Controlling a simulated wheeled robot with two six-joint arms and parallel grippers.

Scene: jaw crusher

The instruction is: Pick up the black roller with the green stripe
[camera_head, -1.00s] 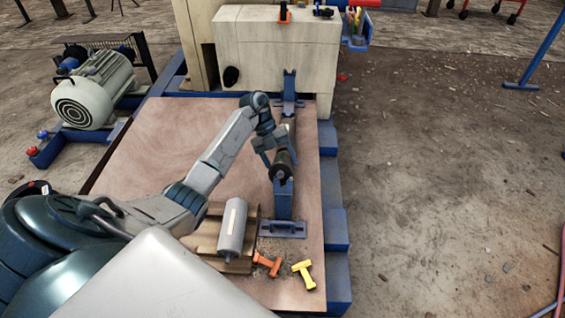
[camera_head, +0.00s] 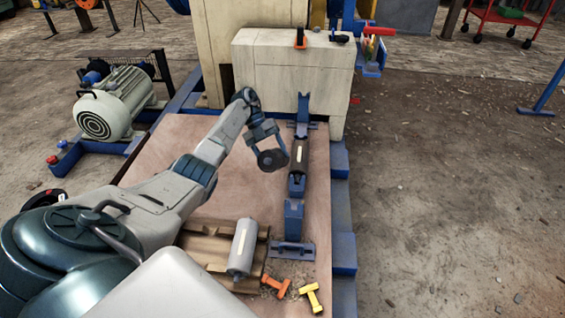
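My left gripper (camera_head: 268,143) is above the board, just left of the blue stand. Its fingers are on either side of a dark round part (camera_head: 272,161), which looks like a black roller seen end-on. No green stripe shows on it. A dark roller (camera_head: 298,164) with a pale stripe lies on the blue stand, right of the gripper and apart from it. I cannot make out green in that stripe. A grey roller (camera_head: 243,250) with a pale stripe lies on a brown tray (camera_head: 209,246) at the front. My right gripper is not in view.
The blue stand (camera_head: 293,220) runs along the board (camera_head: 185,140) towards the pale crusher body (camera_head: 290,75). Orange (camera_head: 276,285) and yellow (camera_head: 313,297) T-shaped pieces lie at the front. A motor (camera_head: 112,104) stands at left. The floor at right is open.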

